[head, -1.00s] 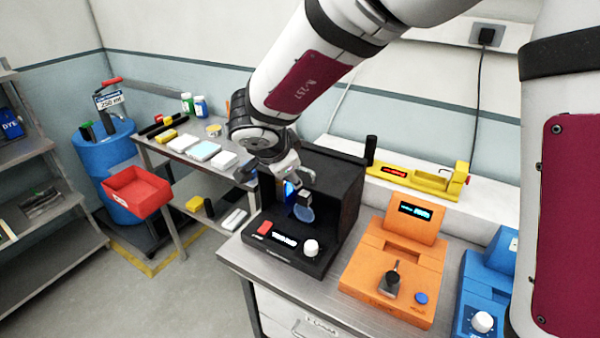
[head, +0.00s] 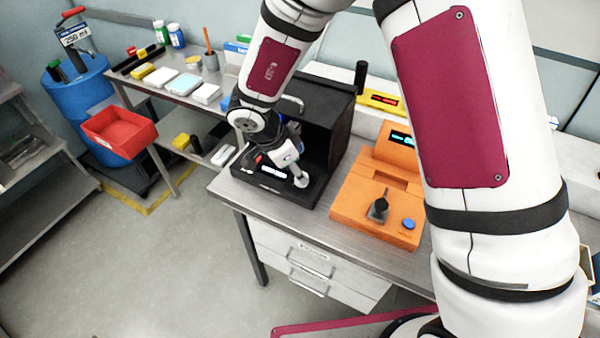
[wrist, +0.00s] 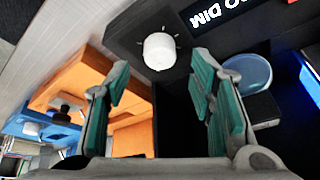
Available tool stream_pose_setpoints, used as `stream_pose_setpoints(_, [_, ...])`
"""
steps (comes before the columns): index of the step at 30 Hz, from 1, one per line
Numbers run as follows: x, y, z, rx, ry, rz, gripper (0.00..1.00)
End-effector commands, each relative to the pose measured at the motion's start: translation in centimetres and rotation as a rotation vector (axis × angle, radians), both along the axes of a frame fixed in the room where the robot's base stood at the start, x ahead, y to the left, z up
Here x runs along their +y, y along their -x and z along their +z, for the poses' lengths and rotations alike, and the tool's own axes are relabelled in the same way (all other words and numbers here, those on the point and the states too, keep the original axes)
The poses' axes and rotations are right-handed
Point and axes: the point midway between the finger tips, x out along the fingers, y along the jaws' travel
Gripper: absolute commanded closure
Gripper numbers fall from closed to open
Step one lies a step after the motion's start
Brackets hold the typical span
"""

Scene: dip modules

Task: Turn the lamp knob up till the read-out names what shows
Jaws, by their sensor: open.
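The black lamp box (head: 325,108) stands on the grey bench, with its control ledge at the front. Its white knob (wrist: 159,51) shows ahead of my fingertips in the wrist view, lined up with the gap between them. My gripper (wrist: 160,70) is open, its two green-padded fingers apart, with nothing between them. In the head view my gripper (head: 292,162) points down at the ledge and partly covers the knob. The lit read-out (head: 272,172) is beside the knob. In the wrist view the read-out (wrist: 225,9) is cut off and shows "O DIM".
A pale blue round disc (wrist: 246,74) stands inside the box, beside my finger. An orange device (head: 378,195) with a dark lever is close on the right. A red button (head: 258,158) is at the ledge's left. The floor in front is clear.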

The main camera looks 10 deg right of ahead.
Motion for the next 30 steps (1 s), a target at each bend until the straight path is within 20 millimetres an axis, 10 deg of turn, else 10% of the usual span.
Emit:
stream_pose_setpoints(19, [-1.3,-0.8,-3.5,-0.001,0.000,0.000,0.51])
stream_pose_setpoints(26, [-1.3,-0.7,-3.5,-0.001,0.000,0.000,0.98])
stream_pose_setpoints(30, [-1.3,-0.8,-3.5,-0.002,-0.001,-0.001,0.98])
